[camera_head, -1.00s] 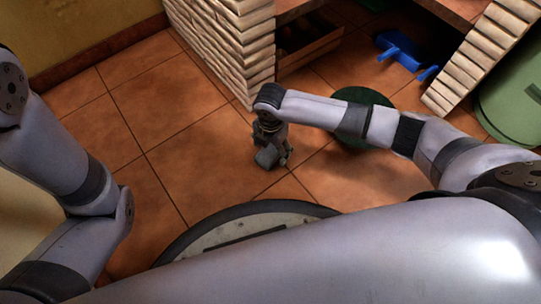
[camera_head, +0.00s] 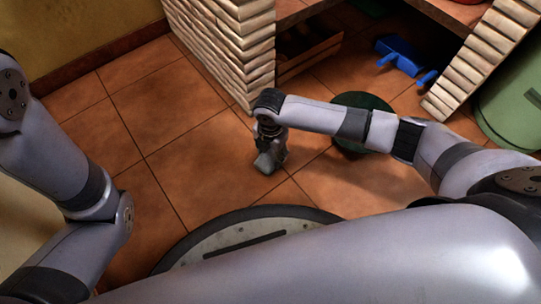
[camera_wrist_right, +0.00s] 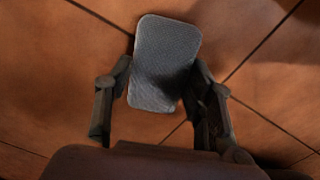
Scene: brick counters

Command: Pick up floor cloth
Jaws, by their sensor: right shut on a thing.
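The floor cloth (camera_wrist_right: 164,62) is a small grey textured piece with rounded corners. In the wrist view it sits between the two dark fingers of my right gripper (camera_wrist_right: 164,84), which is shut on it. In the head view my right gripper (camera_head: 273,150) points down close to the tiled floor, near the corner of the brick counter, with the grey cloth (camera_head: 265,162) at its tips. I cannot tell whether the cloth touches the floor. My left gripper is out of view; only links of that arm show at the left.
The brick counter (camera_head: 228,50) stands just beyond my right gripper. A wooden crate (camera_head: 310,52) and a blue object (camera_head: 398,54) are under it. A dark green round thing (camera_head: 378,102) lies partly behind my right arm. A green bin (camera_head: 515,105) stands at right. Tiles at left are clear.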

